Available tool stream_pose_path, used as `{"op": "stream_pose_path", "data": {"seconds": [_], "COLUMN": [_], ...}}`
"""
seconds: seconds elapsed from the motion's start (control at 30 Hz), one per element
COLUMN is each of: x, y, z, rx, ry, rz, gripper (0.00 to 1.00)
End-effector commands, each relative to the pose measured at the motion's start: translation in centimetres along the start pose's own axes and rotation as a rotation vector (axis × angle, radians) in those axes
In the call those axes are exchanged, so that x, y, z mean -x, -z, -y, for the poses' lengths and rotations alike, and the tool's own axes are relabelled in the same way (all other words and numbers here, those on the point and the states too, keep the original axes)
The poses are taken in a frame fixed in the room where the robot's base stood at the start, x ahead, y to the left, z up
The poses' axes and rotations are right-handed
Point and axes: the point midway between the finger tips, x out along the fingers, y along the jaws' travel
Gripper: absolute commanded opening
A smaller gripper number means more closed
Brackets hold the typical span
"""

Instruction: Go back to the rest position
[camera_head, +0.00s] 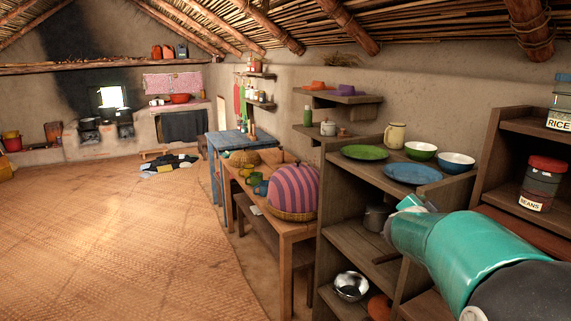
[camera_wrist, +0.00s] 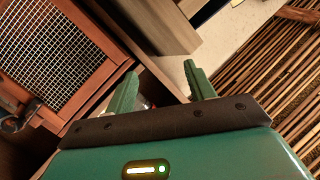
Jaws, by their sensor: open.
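My gripper shows in the wrist view (camera_wrist: 158,88) with its two green fingers apart and nothing between them. The view there is tilted. In the head view my teal arm reaches in from the lower right, in front of the wooden shelf unit (camera_head: 343,222). The gripper end is mostly hidden behind the arm in that view. A green plate (camera_head: 364,152), a blue plate (camera_head: 412,173) and two bowls (camera_head: 420,151) (camera_head: 456,161) sit on the unit's top, just beyond the arm.
A mesh-fronted wooden cabinet (camera_wrist: 62,45) is close on the left in the wrist view. A table with a striped cover (camera_head: 293,188) is further left. The woven floor (camera_head: 120,235) is open.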

Motion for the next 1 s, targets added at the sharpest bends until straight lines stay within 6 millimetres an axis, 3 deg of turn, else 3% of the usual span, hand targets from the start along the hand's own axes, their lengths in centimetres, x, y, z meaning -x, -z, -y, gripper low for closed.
{"op": "stream_pose_path", "data": {"seconds": [0.1,0.2,0.37,0.47,0.57,0.7,0.83,1.0], "x": [5.6,10.8,19.8,25.2,30.1,35.4,37.9,38.9], "y": [-0.7,-2.0,-4.8,-6.6,-8.2,-9.7,-10.1,-10.1], "z": [3.8,5.6,5.4,3.2,-0.2,-6.5,-11.2,-13.5], "rx": [0.058,0.134,0.302,0.429,0.574,0.775,0.906,0.966], "ry": [0.203,0.346,0.508,0.563,0.578,0.533,0.461,0.415], "rz": [0.154,0.293,0.514,0.647,0.768,0.907,0.978,1.009], "gripper": [0.54,0.54,0.54,0.54,0.54,0.54,0.54,0.54]}}
